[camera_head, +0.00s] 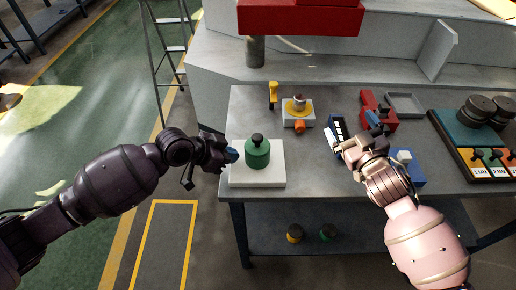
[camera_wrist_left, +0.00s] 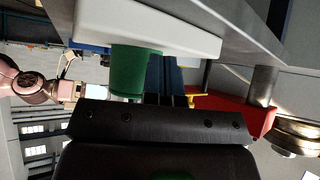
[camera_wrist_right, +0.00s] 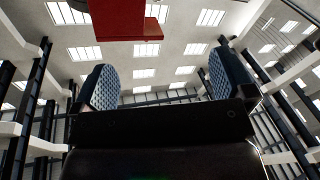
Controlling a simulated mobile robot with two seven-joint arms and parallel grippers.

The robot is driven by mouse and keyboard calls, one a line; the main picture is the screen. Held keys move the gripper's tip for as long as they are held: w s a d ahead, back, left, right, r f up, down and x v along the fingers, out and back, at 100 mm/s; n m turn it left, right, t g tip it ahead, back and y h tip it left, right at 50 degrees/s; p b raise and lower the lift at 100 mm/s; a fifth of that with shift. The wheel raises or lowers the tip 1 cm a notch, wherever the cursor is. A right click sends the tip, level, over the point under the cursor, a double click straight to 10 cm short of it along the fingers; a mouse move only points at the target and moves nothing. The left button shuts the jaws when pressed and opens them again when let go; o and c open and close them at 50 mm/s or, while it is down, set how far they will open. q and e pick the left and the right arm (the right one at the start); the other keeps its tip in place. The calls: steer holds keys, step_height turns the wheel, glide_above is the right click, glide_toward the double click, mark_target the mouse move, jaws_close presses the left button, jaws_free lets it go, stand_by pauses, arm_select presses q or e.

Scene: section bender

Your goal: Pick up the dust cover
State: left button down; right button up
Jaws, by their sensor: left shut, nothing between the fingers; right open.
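A green cylinder with a black knob, which looks like the dust cover (camera_head: 257,153), stands upright on a white square block (camera_head: 270,177) at the table's left front. In the left wrist view the green body (camera_wrist_left: 128,72) shows close by, below the white block in that picture, with the knob not clear. My left gripper (camera_head: 232,155) is shut and empty, just left of the cover; contact cannot be told. My right gripper (camera_head: 359,131) is open and empty, above the table's middle. In the right wrist view its fingers (camera_wrist_right: 160,88) are wide apart with nothing between them.
A yellow-handled tool (camera_head: 273,94), a grey block with a yellow disc (camera_head: 298,112), a red device (camera_head: 378,106) and a grey tray (camera_head: 405,104) lie behind. A red part (camera_head: 301,18) overhangs the back.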

steer(key=w+a+r+g+y, duration=0.1)
steer(key=w+a+r+g, duration=0.1)
steer(key=w+a, duration=0.35)
step_height(320, 180, up, 3)
steer(key=n+g+h, duration=0.6)
steer(key=n+g, duration=1)
steer(key=n, duration=0.4)
glide_above(258, 146)
steer(key=shift+w+a+f, duration=0.1)
steer(key=shift+w+a, duration=0.15)
steer(key=shift+a, duration=0.05)
steer(key=shift+d+f, duration=0.1)
steer(key=f, duration=1.1)
steer(key=shift+s+d+f, duration=0.1)
steer(key=shift+d+f, duration=0.1)
steer(key=shift+f, duration=0.15)
steer(key=shift+c, duration=0.3)
